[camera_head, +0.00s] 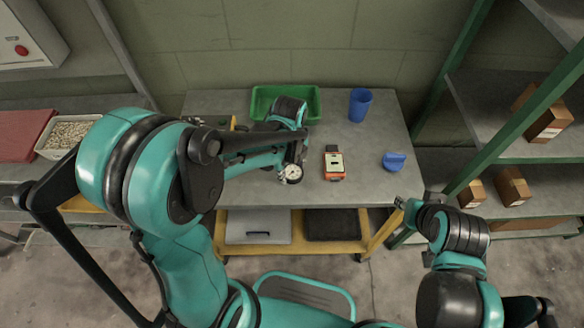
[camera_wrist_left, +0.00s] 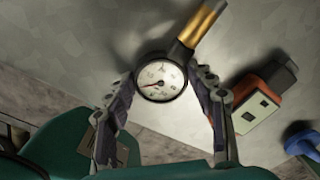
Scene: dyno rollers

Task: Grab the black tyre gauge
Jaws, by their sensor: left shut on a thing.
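The tyre gauge has a round white dial in a black rim and shows between my left fingers in the left wrist view (camera_wrist_left: 161,78). A brass-coloured stem runs up and right from it. In the head view the dial (camera_head: 291,173) shows near the front of the grey table, just below my left gripper (camera_head: 293,160). My left gripper also shows in the left wrist view (camera_wrist_left: 170,88), with one finger on each side of the dial, shut on the gauge. My right gripper (camera_head: 402,203) is at the table's right front corner; its fingers are too small to read.
An orange device with a pale face (camera_head: 333,163) lies right of the gauge. A blue object (camera_head: 394,161) lies farther right, and a blue cup (camera_head: 360,104) stands behind. A green bin (camera_head: 314,104) is at the back. A green-framed shelf (camera_head: 500,135) with boxes bounds the right side.

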